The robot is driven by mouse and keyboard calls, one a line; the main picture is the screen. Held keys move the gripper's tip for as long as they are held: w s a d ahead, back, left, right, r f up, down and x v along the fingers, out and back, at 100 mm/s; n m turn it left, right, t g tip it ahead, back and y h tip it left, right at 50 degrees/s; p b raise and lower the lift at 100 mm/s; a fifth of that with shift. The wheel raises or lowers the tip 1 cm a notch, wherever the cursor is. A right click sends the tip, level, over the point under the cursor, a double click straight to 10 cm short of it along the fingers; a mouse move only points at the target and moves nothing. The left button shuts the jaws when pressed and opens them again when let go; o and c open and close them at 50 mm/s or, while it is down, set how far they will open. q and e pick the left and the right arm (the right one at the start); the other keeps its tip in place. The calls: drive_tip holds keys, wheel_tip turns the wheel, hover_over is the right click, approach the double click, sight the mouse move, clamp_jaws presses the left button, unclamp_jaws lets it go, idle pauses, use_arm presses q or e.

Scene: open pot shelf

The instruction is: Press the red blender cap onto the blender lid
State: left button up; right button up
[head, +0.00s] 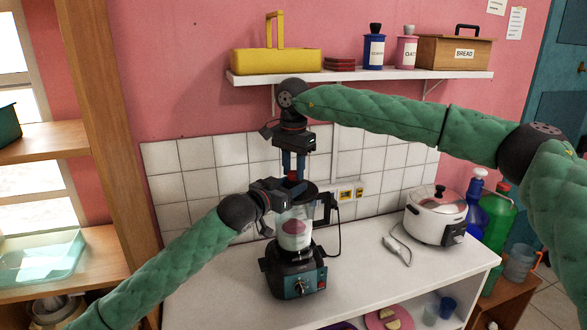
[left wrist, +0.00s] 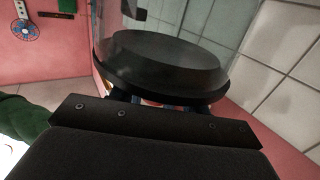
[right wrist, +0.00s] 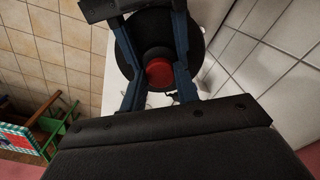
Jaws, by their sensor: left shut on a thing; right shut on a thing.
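The blender (head: 293,275) stands on the white counter, its clear jar (head: 296,238) upright with something pinkish inside. The black blender lid (head: 308,191) is on top of the jar; it fills the middle of the left wrist view (left wrist: 160,65). The red blender cap (right wrist: 158,72) sits between the fingers of my right gripper (head: 292,172), which points down over the lid and is shut on it. I cannot tell whether the cap touches the lid. My left gripper (head: 290,190) reaches in from the left and is shut at the lid; its fingertips are mostly hidden behind it.
A white cooker (head: 436,215) stands on the counter at the right, beside green and blue bottles. A wall shelf (head: 365,75) with a yellow caddy (head: 276,61), canisters and a bread box hangs above. The counter front (head: 365,285) is clear.

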drive_tip(key=shift+s+f, duration=0.2)
drive_tip(key=shift+f, duration=0.95)
idle(0.6)
drive_tip(key=shift+r, duration=0.1)
drive_tip(key=shift+w+r, duration=0.1)
drive_tip(key=shift+r, duration=0.25)
drive_tip(key=shift+r, duration=0.7)
idle(0.7)
